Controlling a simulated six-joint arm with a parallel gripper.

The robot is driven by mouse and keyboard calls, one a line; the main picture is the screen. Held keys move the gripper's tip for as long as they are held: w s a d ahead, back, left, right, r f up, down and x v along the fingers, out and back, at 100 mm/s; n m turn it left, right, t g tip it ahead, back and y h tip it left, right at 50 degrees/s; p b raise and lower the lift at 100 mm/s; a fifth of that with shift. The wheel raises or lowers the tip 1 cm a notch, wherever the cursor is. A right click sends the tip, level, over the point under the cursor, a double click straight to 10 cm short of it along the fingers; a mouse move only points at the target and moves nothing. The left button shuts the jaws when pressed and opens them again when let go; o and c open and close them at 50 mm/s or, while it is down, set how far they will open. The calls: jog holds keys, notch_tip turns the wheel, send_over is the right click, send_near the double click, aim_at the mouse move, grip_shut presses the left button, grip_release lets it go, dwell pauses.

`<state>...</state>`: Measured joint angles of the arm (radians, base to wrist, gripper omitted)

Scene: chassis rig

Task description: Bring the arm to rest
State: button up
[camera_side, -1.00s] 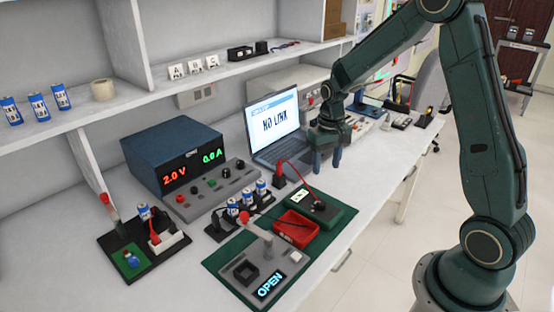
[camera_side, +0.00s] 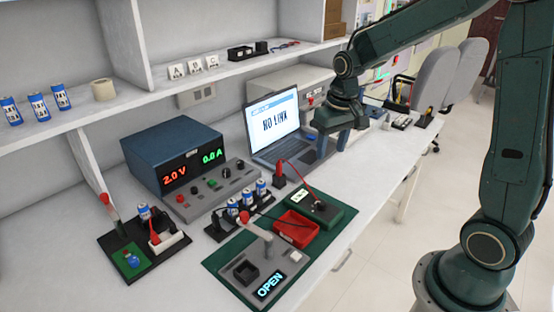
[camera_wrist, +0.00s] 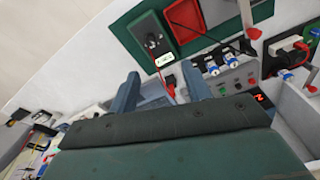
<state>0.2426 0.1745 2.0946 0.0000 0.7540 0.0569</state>
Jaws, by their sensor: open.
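My gripper (camera_side: 332,138) hangs in the air in front of the laptop (camera_side: 278,125), near the right side of its screen. Its two fingers are apart with nothing between them. In the wrist view my gripper (camera_wrist: 163,90) also shows open and empty, with the bench below. The laptop screen reads "NO LINK". My arm reaches in from the right, with its upper links partly cut off by the picture's top edge.
A blue power supply (camera_side: 172,155) reads 2.0 V and 0.0 A. A green mat (camera_side: 222,262) holds a red tray (camera_side: 297,228) and a display (camera_side: 270,285) reading "OPEN". A red cable (camera_side: 300,175) rises near the laptop. A shelf (camera_side: 130,98) runs along the back.

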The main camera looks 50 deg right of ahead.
jog(key=s+a+r+n+t, duration=0.1)
jog(key=s+a+r, duration=0.3)
jog(key=s, duration=0.5)
jog(key=s+a+r+n+t, duration=0.2)
jog(key=s+a+r, duration=0.3)
jog(key=s, duration=0.4)
jog(key=shift+s+r+t, duration=0.25)
jog(key=shift+r+t, duration=0.35)
jog(key=shift+r, duration=0.2)
